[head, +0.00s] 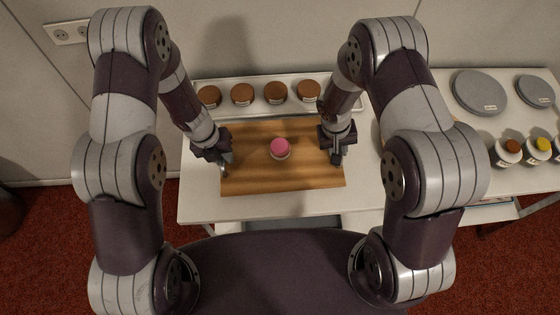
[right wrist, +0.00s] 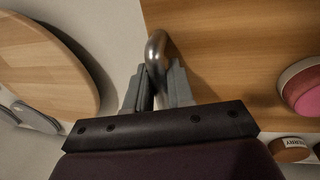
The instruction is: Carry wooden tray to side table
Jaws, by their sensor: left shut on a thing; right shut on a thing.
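The wooden tray (head: 260,180) is a flat brown board with a pink-topped round item (head: 280,147) near its middle. It appears over the white table, and I cannot tell whether it touches the top. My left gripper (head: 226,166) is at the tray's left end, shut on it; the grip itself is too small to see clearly. My right gripper (head: 338,158) is at the right end. In the right wrist view, the right gripper (right wrist: 157,85) is shut on a curved metal handle (right wrist: 157,47) on the tray (right wrist: 220,45). The pink item (right wrist: 303,90) shows there too.
A white tray (head: 275,107) with several brown round items stands behind the wooden tray. Grey discs (head: 480,92) and lidded jars (head: 506,153) stand at the right. A round wooden board (right wrist: 45,65) lies beside the tray in the right wrist view. Red carpet (head: 50,235) is at left.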

